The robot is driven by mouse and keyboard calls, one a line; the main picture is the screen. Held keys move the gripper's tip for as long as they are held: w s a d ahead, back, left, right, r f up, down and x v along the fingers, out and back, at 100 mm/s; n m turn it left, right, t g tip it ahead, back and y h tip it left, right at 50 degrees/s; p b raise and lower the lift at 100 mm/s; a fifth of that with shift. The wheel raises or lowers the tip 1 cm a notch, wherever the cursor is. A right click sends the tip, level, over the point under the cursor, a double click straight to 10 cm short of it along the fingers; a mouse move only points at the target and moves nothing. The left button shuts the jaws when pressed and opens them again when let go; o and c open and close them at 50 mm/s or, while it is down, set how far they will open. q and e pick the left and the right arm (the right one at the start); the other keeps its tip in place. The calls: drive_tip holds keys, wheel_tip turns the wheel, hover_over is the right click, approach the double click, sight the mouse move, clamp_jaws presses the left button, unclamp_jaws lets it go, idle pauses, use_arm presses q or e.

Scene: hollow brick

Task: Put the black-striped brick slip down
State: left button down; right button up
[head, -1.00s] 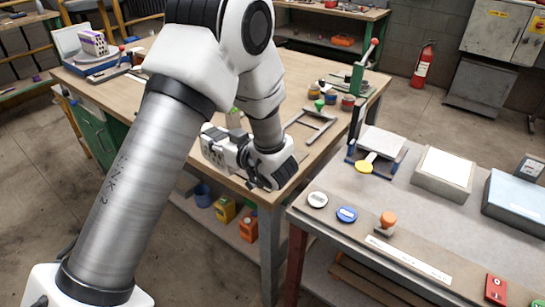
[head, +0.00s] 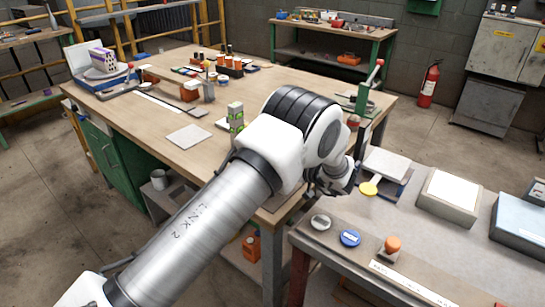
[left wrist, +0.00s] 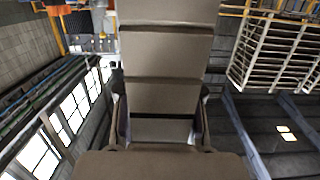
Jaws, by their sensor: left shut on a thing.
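My left gripper (head: 334,184) is at the right end of the wooden table, near the gap to the grey bench. Its fingers are mostly hidden behind my arm in the head view. In the left wrist view my left gripper (left wrist: 160,112) is shut on a grey-brown piece crossed by dark lines, which appears to be the black-striped brick slip (left wrist: 166,55). The slip lies between the two fingers and reaches away from the palm. I cannot make it out in the head view. My right gripper is not in view.
The grey bench holds a pale slab on a stand (head: 387,163), a yellow disc (head: 368,188), an orange-knobbed stamp (head: 391,246) and a white-topped block (head: 450,190).

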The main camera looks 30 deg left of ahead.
use_arm(q)
drive_tip(key=shift+w+f, duration=0.15)
drive_tip(key=shift+f, duration=0.1)
drive_tip(key=c, duration=0.7)
unclamp_jaws()
drive_tip(key=shift+c, duration=0.2)
drive_tip(key=shift+d+r, duration=0.15)
drive_tip(key=shift+r, duration=0.05)
drive_tip(key=s+d+r+b, duration=0.1)
drive_tip(key=d, duration=1)
drive_tip(key=shift+d+r, duration=0.3)
drive_tip(key=shift+r, duration=0.1)
